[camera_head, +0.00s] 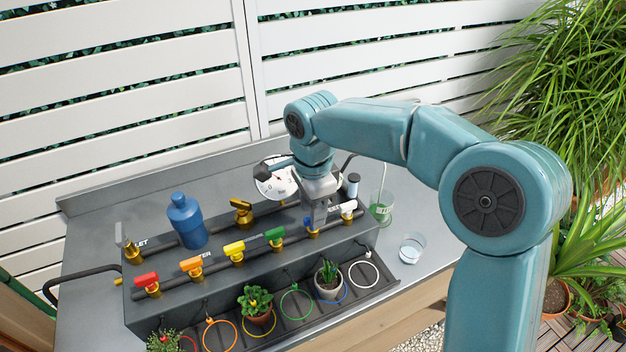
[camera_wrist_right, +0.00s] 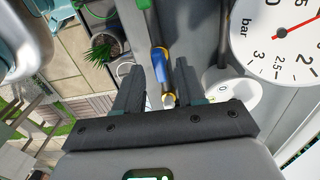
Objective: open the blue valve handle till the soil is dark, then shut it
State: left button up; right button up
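The blue valve handle (camera_wrist_right: 158,66) shows in the right wrist view on a brass valve, roughly in line with the grey pipe. My right gripper (camera_wrist_right: 157,78) is open, with one finger on each side of the handle; gaps show beside it. In the head view the right gripper (camera_head: 317,215) points down at the blue valve (camera_head: 312,233), mostly hiding its handle. A grey-white pot (camera_head: 327,284) with a spiky plant stands at the blue ring (camera_head: 345,293); the pot also shows in the wrist view (camera_wrist_right: 105,60). Its soil colour is too small to tell. My left gripper is out of view.
Red (camera_head: 147,280), orange (camera_head: 191,264), yellow (camera_head: 234,248), green (camera_head: 275,234) and white (camera_head: 348,207) handles share the pipe. A blue bottle (camera_head: 187,222) and a dial gauge (camera_wrist_right: 285,42) stand behind. A glass cup (camera_head: 411,249) is at right.

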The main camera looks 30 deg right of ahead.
notch_tip(320, 180, up, 15)
jog(key=p, duration=0.2)
jog(key=shift+r, duration=0.2)
jog(key=shift+s, duration=0.2)
dwell(1.3)
